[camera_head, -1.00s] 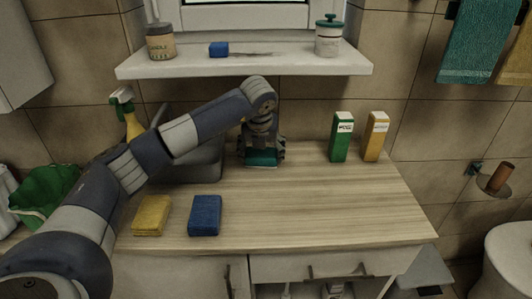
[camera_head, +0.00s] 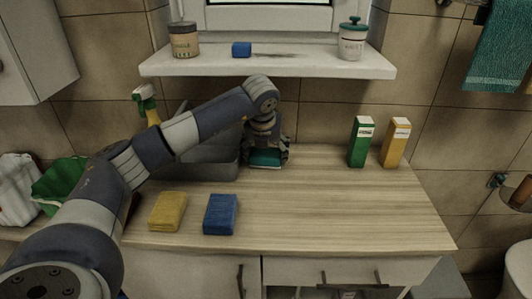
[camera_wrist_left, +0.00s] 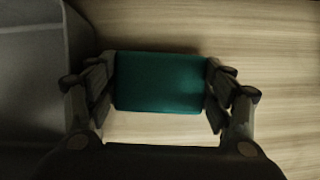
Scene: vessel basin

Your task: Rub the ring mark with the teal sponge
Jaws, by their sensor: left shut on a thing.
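The teal sponge (camera_head: 265,158) is at the back of the wooden counter, beside the grey basin. My left gripper (camera_head: 266,152) points down and is shut on it. In the left wrist view the sponge (camera_wrist_left: 160,82) sits between both fingers of the gripper (camera_wrist_left: 162,88), over bare wood. Whether it touches the counter I cannot tell. No ring mark shows on the visible counter. A dark smear (camera_head: 275,55) lies on the shelf beside a small blue block. My right gripper is not in view.
The grey basin (camera_head: 205,172) stands just left of the gripper. A yellow sponge (camera_head: 168,211) and a blue sponge (camera_head: 220,214) lie at the front left. Green (camera_head: 360,142) and yellow (camera_head: 396,143) boxes stand at the back right. The shelf (camera_head: 270,66) overhangs the back. The counter's middle right is clear.

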